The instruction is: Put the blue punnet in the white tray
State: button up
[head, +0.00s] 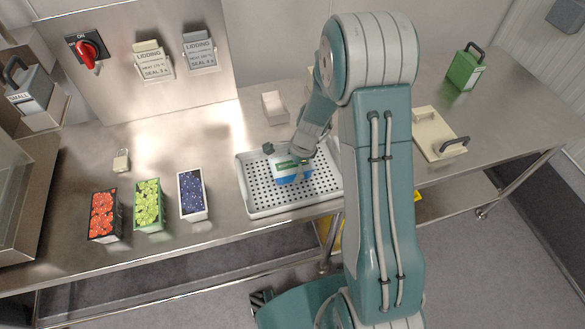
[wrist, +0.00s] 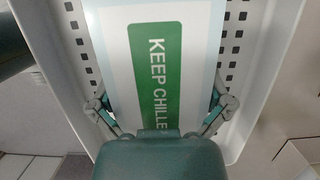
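A blue box, which I take as the blue punnet (head: 294,179), has a white top with a green "KEEP CHILLED" label (wrist: 152,70). It is inside the outline of the white perforated tray (head: 262,207), level with the right half; I cannot tell whether it rests on the tray floor or hangs just above. The tray rim also shows in the wrist view (wrist: 60,85). My gripper (wrist: 160,104) comes down over the punnet, with one finger against each long side, apparently shut on it. My arm hides the tray's right end in the head view.
Punnets of red fruit (head: 104,214), green fruit (head: 149,205) and dark blue berries (head: 192,194) stand left of the tray. A padlock (head: 121,161) and a small white block (head: 273,106) lie behind. A handled cream board (head: 437,134) and a green case (head: 465,68) are right.

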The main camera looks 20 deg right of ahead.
jog(key=v, duration=1.2)
jog(key=shift+r, duration=0.1)
jog(key=s+a+r+n+t+h, duration=0.1)
jog(key=s+r+n, duration=0.3)
jog(key=r, duration=0.2)
jog(key=s+a+r+n+t, duration=0.1)
jog(key=s+r+n, duration=0.3)
jog(key=r, duration=0.2)
jog(key=s+r+n+t+h, duration=0.1)
jog(key=s+r+n, duration=0.2)
jog(key=s+n, duration=0.2)
jog(key=s+a+r+n+t+h, duration=0.1)
jog(key=s+r+n, duration=0.3)
jog(key=s, duration=0.4)
jog(key=shift+n+t, duration=0.5)
jog(key=shift+t, duration=0.3)
jog(key=shift+w+a, duration=0.1)
